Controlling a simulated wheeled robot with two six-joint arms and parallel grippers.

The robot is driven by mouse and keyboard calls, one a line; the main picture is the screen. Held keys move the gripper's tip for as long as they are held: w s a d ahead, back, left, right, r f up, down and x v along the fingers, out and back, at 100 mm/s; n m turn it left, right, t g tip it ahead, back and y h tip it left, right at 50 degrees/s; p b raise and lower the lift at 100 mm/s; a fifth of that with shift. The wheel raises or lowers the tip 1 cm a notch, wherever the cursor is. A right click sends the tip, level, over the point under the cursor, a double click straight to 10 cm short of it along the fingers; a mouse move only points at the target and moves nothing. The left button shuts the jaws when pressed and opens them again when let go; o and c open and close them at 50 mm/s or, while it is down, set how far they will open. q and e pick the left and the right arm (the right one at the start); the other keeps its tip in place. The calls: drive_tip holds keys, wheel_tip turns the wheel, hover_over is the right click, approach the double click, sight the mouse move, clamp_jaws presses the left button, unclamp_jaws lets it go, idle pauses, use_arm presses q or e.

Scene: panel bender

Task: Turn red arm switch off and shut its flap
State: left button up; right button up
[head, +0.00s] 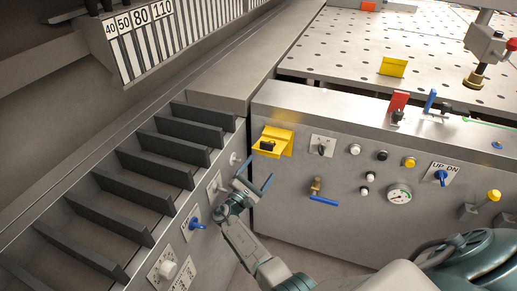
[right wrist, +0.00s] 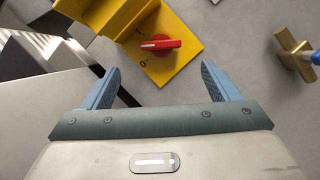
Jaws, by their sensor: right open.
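A red flap (head: 398,102) stands up on the cabinet's top ledge, with a small dark-based switch (head: 397,117) in front of it. Whether that switch is on or off is too small to tell. My right gripper (head: 257,173) is well to the left and below, at the front panel, open and empty. It is just below a yellow flapped housing (head: 285,136). In the right wrist view, its fingers (right wrist: 160,70) stand apart below a red rotary handle (right wrist: 161,44) on a yellow plate (right wrist: 183,55), not touching it. My left gripper is not in view.
A blue toggle (head: 430,100) stands right beside the red flap. A brass valve with a blue lever (head: 323,201) is right of my gripper. Buttons and a gauge (head: 399,195) fill the front panel. Dark slats (head: 160,174) line the left. A perforated table (head: 340,50) lies behind.

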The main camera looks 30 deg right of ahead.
use_arm(q)
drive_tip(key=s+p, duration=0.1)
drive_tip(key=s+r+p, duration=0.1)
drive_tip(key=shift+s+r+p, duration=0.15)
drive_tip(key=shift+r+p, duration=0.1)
drive_tip(key=shift+p, duration=0.05)
use_arm(e)
drive_tip(key=x, duration=1)
drive_tip(key=shift+d, duration=0.2)
drive_tip(key=shift+c, duration=0.2)
drive_tip(key=c, duration=0.9)
